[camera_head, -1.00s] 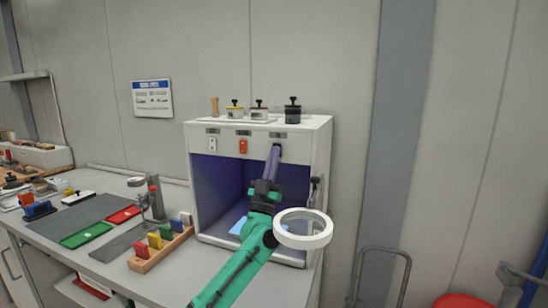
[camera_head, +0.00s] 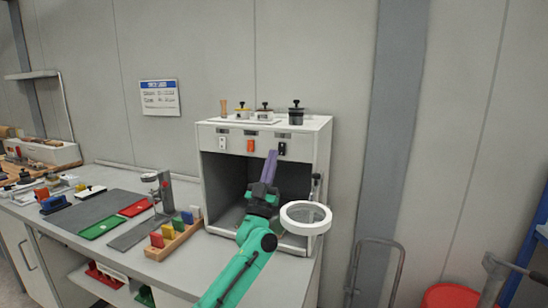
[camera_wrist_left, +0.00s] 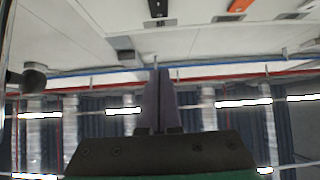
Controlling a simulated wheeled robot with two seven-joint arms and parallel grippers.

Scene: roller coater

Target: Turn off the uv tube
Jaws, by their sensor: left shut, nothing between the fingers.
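The white cabinet (camera_head: 321,145) stands on the bench with its open front facing me. Its inside (camera_head: 228,178) is dark grey with no violet glow; the tube itself is not visible. On the upper front panel are a white switch (camera_head: 222,143), an orange switch (camera_head: 250,145) and a black switch (camera_head: 282,148). My left gripper (camera_head: 271,153) is shut and empty, its fingertips just left of and below the black switch. In the left wrist view, the shut fingers (camera_wrist_left: 158,72) point toward the black switch (camera_wrist_left: 158,8), apart from it; the orange switch (camera_wrist_left: 240,5) lies to the right.
A white-ringed magnifier (camera_head: 290,220) stands in front of the cabinet's right side. Several knobbed pots (camera_head: 296,112) stand on the cabinet top. A wooden rack (camera_head: 180,239) with coloured blocks and a green tray (camera_head: 102,227) lie to the left.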

